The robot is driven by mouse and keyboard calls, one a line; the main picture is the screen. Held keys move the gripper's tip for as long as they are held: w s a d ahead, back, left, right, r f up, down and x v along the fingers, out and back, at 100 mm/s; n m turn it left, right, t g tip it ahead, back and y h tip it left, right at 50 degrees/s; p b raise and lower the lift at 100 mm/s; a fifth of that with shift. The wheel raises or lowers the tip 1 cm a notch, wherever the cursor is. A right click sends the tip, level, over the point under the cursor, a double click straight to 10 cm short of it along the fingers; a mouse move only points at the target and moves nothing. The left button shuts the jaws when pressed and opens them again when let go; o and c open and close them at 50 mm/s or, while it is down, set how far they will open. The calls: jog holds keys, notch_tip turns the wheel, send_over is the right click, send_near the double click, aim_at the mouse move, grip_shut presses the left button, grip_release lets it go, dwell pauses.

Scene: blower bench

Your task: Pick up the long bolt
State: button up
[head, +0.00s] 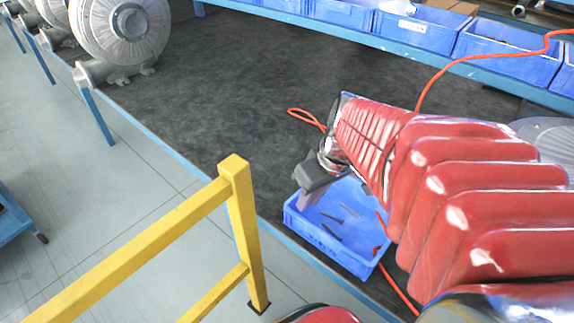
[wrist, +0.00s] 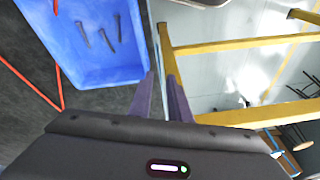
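A blue crate (head: 373,262) stands on the dark bench top, below and right of my gripper in the head view. Its rim and floor also show in the wrist view (wrist: 75,65). Three thin dark bolts lie apart on its floor: a left one (wrist: 82,34), a middle one (wrist: 107,40) and a right one (wrist: 118,27). They look similar in length, so I cannot tell which is the long bolt. My gripper (head: 304,201) hangs above the crate's left edge. In the wrist view its two fingers (wrist: 161,74) stand apart with nothing between them.
A yellow railing (head: 240,230) stands left of the crate, close to my gripper. An orange-red cable (head: 412,302) runs beside the crate. Blue bins (head: 415,30) line the back shelf. A grey blower (head: 122,28) sits far left. The middle of the bench is clear.

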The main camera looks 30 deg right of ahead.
jog(key=s+d+f+y, duration=0.1)
jog(key=d+f, duration=0.3)
jog(key=d, duration=0.4)
jog(key=s+d+f+t+y, duration=0.1)
jog(key=s+d+f, duration=0.2)
jog(key=d+f, duration=0.2)
jog(key=d, duration=0.2)
jog(key=shift+s+d, duration=0.25)
jog(key=shift+d, duration=0.15)
send_near(334, 233)
jog(key=shift+w+f, duration=0.65)
jog(key=shift+f, duration=0.3)
jog(key=shift+s+a+x, duration=0.1)
jog(key=shift+x, duration=1.15)
jog(key=shift+s+a+x, duration=0.1)
jog(key=shift+x, duration=1.2)
jog(key=shift+a+f, duration=0.15)
